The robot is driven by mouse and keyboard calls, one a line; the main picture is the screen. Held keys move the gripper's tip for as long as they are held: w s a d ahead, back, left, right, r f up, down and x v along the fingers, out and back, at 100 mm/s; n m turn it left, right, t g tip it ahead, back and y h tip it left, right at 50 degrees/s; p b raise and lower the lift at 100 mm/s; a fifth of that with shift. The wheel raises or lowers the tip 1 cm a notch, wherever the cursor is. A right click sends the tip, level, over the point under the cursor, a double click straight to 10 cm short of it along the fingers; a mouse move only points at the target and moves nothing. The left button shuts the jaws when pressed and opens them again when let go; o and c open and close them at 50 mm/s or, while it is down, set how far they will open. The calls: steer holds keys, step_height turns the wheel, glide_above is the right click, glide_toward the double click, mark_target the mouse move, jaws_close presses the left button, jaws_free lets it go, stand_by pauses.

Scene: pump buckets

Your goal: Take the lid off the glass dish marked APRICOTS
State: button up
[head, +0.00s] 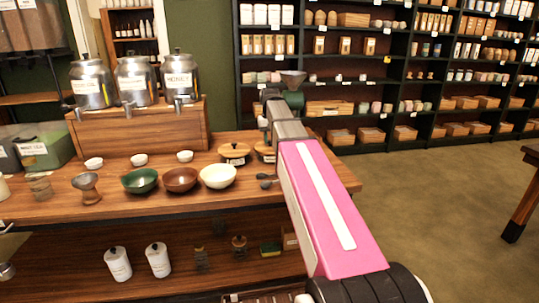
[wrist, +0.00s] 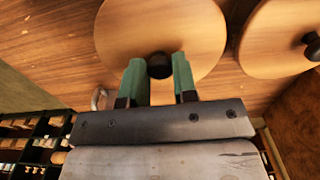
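Two dishes with round wooden lids stand on the counter. In the head view the left one's lid (head: 234,149) is clear to see, with a label too small to read. The right one's lid (head: 264,148) is partly hidden by my arm. In the wrist view one lid (wrist: 205,30) lies below my gripper (wrist: 159,66). Its black knob (wrist: 160,68) is between the two green fingertips. The knob fills the gap, but whether the fingers press on it I cannot tell. The other lid (wrist: 275,40) is to the right. I cannot read which dish says APRICOTS.
Three bowls, green (head: 140,181), brown (head: 180,180) and cream (head: 218,176), stand left of the dishes. Metal dispensers (head: 133,80) stand on a wooden box behind. Stocked shelves (head: 385,70) fill the back wall. Open floor is at the right.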

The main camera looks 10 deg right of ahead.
steer(key=shift+r, duration=0.25)
steer(key=shift+r, duration=2.05)
